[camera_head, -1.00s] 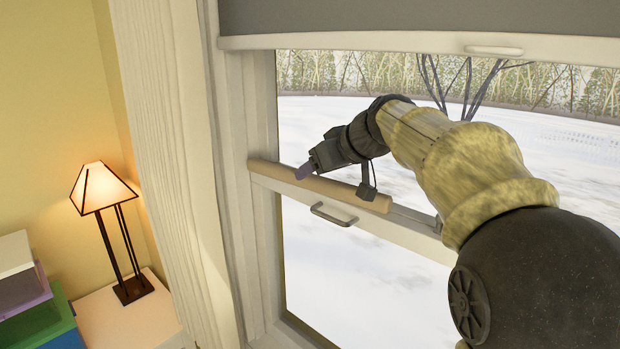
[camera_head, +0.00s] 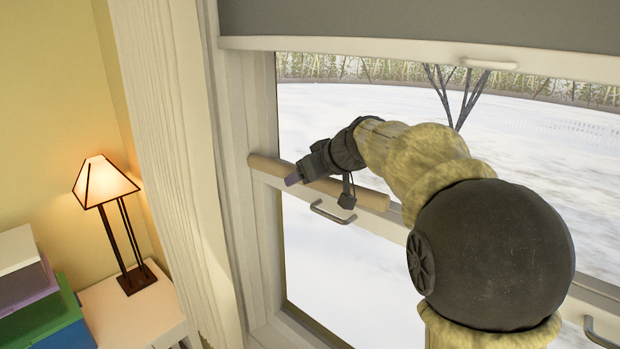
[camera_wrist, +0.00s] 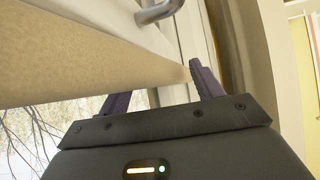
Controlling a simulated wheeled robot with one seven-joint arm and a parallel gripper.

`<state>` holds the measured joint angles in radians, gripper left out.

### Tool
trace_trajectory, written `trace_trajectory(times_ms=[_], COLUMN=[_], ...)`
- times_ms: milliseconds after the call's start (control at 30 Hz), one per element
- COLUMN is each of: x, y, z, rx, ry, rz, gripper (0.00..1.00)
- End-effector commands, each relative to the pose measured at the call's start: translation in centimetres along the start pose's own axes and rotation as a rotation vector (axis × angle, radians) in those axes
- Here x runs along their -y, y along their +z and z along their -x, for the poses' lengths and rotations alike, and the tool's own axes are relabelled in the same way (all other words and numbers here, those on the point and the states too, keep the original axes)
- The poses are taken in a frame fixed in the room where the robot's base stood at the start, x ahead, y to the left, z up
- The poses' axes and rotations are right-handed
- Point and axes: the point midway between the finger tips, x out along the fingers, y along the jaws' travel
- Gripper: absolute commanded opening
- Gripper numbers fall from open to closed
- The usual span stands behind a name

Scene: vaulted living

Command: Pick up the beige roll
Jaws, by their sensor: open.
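The beige roll (camera_head: 365,197) is a long cylinder lying along the middle rail of the window in the head view. In the wrist view the roll (camera_wrist: 85,55) crosses the upper left, in front of the left finger. My gripper (camera_head: 291,180) is close to the roll near its left part, and my gripper partly covers it. In the wrist view my gripper (camera_wrist: 158,82) is open, its two purple fingers apart. The left finger's tip is hidden behind the roll. Whether the fingers touch the roll cannot be told.
A metal handle (camera_head: 333,213) sticks out from the rail just below the roll. A grey blind (camera_head: 420,22) hangs above the window. A white curtain (camera_head: 175,150), a lit lamp (camera_head: 105,185) and stacked boxes (camera_head: 40,300) stand at the left.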

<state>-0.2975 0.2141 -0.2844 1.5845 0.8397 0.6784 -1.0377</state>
Motion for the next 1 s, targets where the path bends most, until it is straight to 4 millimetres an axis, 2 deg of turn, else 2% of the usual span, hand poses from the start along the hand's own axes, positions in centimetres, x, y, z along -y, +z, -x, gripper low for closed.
trace_trajectory(times_ms=[233,533,667,700,1000], x=[-0.01,-0.01,-0.02,-0.02,-0.04], y=[-0.01,0.0,0.0,0.01,-0.25], z=[0.02,0.02,0.02,0.01,0.17], rx=[0.0,0.0,0.0,0.0,-0.001], ry=[0.0,0.0,0.0,0.0,0.0], rz=[0.0,0.0,0.0,-0.001,0.0], gripper=[0.66,0.07,0.06,0.02,0.02])
